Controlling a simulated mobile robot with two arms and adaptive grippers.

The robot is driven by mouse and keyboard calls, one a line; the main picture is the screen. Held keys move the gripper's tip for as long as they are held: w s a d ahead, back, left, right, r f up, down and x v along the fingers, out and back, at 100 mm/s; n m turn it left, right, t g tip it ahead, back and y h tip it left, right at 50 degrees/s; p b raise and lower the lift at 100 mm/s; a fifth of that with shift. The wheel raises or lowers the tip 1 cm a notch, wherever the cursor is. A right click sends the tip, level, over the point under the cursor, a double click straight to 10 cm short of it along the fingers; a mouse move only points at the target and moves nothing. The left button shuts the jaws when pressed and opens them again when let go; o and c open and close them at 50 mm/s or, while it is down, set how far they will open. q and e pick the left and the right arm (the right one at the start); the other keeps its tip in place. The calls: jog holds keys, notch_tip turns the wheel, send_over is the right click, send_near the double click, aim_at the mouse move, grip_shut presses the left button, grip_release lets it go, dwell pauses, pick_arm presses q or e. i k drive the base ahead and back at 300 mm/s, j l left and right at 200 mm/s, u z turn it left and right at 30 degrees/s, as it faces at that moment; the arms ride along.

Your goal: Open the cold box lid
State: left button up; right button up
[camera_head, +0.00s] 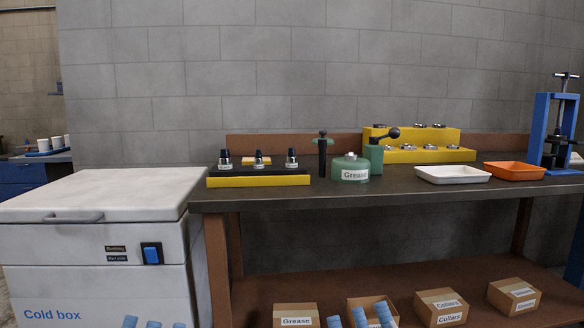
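The cold box (60,275) is a white chest at the lower left, labelled "Cold box". Its lid (110,188) is shut flat on top, with a grey handle (73,217) on the front edge. My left gripper (152,323) shows only as blue fingertips at the bottom edge, in front of the cold box and well below the handle. The tips are apart with nothing seen between them. My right gripper (360,317) shows as blue fingertips at the bottom middle, spread apart, in front of the lower shelf. The rest of both grippers is out of frame.
A blue switch (152,254) is on the cold box front. The workbench (400,187) stands close on its right, bearing a yellow rack (258,180), a green grease pot (350,168), trays (453,174) and a blue press (552,130). Cardboard boxes (440,306) sit on the shelf below.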

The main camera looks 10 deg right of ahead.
aim_at(159, 195)
jog(key=i+j+u, duration=0.1)
jog(key=j+u, duration=0.3)
jog(key=i+j+u, duration=0.15)
jog(key=j+u, duration=0.2)
jog(key=i+j+u, duration=0.2)
jog(key=j+u, duration=0.2)
